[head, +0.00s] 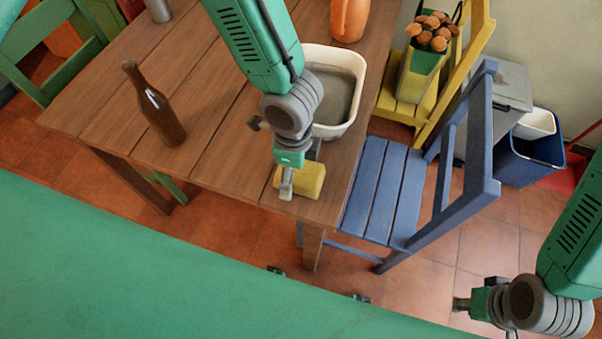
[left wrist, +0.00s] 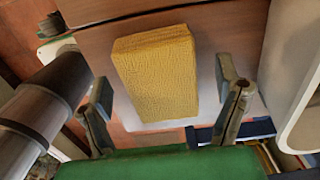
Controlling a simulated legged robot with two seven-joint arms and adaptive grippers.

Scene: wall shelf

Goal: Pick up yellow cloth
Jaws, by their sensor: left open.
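The yellow cloth (head: 311,181) is a thick block-like pad lying near the front right corner of the wooden table (head: 215,130). My left gripper (head: 287,178) hangs over its left part in the head view and hides some of it. In the left wrist view the cloth (left wrist: 157,75) lies ahead, between the lines of the two spread fingers of my left gripper (left wrist: 168,100). That gripper is open, with nothing visible clamped in it. My right gripper (head: 470,302) is at the lower right above the tiled floor, away from the table; its fingers are too small to judge.
A white basin (head: 354,62) stands just behind the cloth. A brown bottle (head: 158,108) stands on the left, and an orange jug (head: 350,18) at the back. A blue chair (head: 385,185) is close to the table's right edge. The front middle of the table is clear.

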